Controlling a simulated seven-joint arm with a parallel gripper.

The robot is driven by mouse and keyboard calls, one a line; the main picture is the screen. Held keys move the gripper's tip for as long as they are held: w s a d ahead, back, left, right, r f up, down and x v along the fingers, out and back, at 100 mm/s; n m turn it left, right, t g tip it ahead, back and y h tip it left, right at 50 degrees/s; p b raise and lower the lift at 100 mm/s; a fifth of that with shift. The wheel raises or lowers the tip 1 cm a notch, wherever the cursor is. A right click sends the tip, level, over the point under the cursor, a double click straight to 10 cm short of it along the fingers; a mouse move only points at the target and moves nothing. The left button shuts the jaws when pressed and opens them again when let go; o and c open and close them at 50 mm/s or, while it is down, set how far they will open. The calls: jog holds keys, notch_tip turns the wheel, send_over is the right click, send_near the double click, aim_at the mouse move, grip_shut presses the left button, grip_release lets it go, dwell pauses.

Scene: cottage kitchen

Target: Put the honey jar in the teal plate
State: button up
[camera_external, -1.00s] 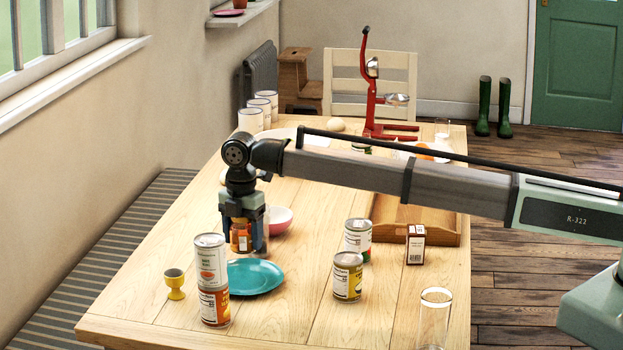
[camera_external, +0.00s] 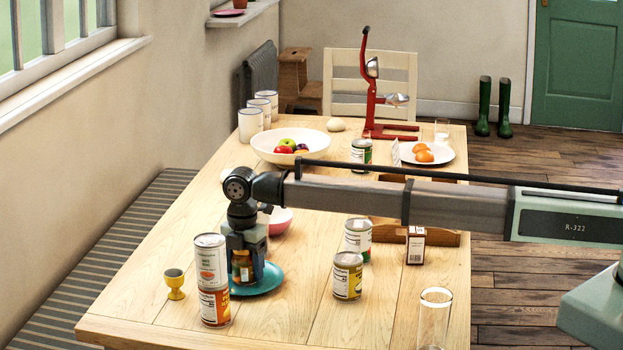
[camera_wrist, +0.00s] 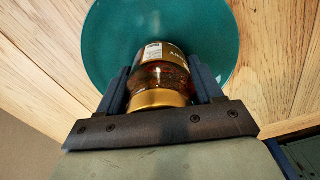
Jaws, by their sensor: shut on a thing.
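The honey jar (camera_external: 242,267) is amber with a gold lid and a label. My gripper (camera_external: 245,272) is shut on it, with a finger on each side. In the wrist view the jar (camera_wrist: 158,78) sits between the fingers (camera_wrist: 160,85), in front of the teal plate (camera_wrist: 110,38). In the external view the jar is over the teal plate (camera_external: 268,279), near its left part. I cannot tell whether the jar's base touches the plate.
Two stacked cans (camera_external: 213,280) stand close to the plate's left side. An egg cup (camera_external: 175,284) is further left. A yellow-labelled can (camera_external: 347,277) stands to the right, with a glass (camera_external: 434,318) near the front edge. A pink bowl (camera_external: 281,221) is behind the plate.

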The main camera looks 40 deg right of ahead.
jog(key=o, duration=1.4)
jog(key=shift+f, duration=0.1)
notch_tip(320, 180, up, 12)
jog(key=shift+r, duration=0.15)
